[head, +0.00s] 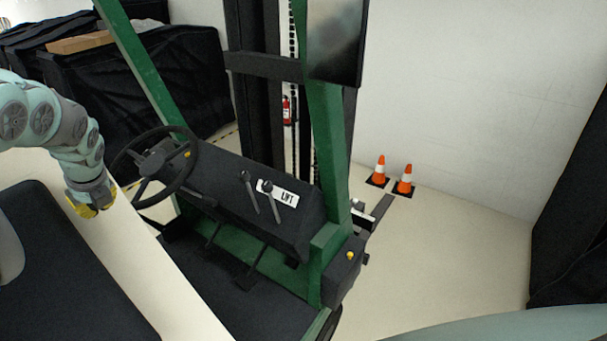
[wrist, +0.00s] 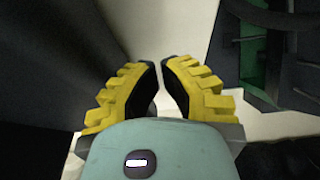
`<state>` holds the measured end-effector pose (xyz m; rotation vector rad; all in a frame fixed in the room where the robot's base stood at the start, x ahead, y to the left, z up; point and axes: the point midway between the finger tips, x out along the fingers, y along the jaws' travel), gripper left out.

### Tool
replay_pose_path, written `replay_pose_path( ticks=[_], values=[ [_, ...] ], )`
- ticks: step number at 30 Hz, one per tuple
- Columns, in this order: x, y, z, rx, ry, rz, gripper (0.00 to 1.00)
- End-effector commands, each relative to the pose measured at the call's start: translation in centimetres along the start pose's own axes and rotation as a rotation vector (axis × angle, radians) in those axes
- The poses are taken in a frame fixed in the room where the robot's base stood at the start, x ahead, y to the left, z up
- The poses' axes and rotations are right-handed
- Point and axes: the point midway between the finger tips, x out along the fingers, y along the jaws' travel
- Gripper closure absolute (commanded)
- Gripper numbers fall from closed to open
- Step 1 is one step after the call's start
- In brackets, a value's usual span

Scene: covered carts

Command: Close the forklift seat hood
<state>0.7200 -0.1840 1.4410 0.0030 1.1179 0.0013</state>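The forklift stands in the middle of the head view, with a black dashboard (head: 250,192) marked LIFT, a steering wheel (head: 155,166) and green posts. A cream panel with a black seat pad (head: 60,280) fills the lower left; I take it to be the seat hood (head: 160,285), tilted up. My gripper (head: 92,207) is at the panel's upper edge, left of the steering wheel; I cannot tell whether it touches. In the wrist view my gripper (wrist: 161,65) has yellow fingers with a narrow gap between the tips and nothing held. A pale strip (wrist: 188,28) lies beyond the tips.
The steering wheel and two levers (head: 258,195) stand right of my gripper. Two orange cones (head: 391,178) stand by the back wall. Black-covered carts (head: 140,85) fill the back left. The floor (head: 450,240) right of the forklift is clear.

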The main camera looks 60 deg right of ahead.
Motion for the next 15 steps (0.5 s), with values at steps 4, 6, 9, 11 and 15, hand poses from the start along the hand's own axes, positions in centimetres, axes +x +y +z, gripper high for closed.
replay_pose_path(
  ticks=[4, 6, 9, 11, 15],
  values=[
    [1.8, 0.0, -0.2, -0.004, -0.003, -0.003, 1.00],
    [2.3, 0.0, -0.2, -0.004, -0.002, -0.002, 1.00],
    [2.9, 0.0, -0.2, -0.006, -0.003, -0.004, 1.00],
    [3.3, -0.1, -0.1, -0.005, -0.003, -0.004, 1.00],
    [4.2, 0.0, -0.2, -0.005, -0.003, -0.004, 1.00]
  ],
)
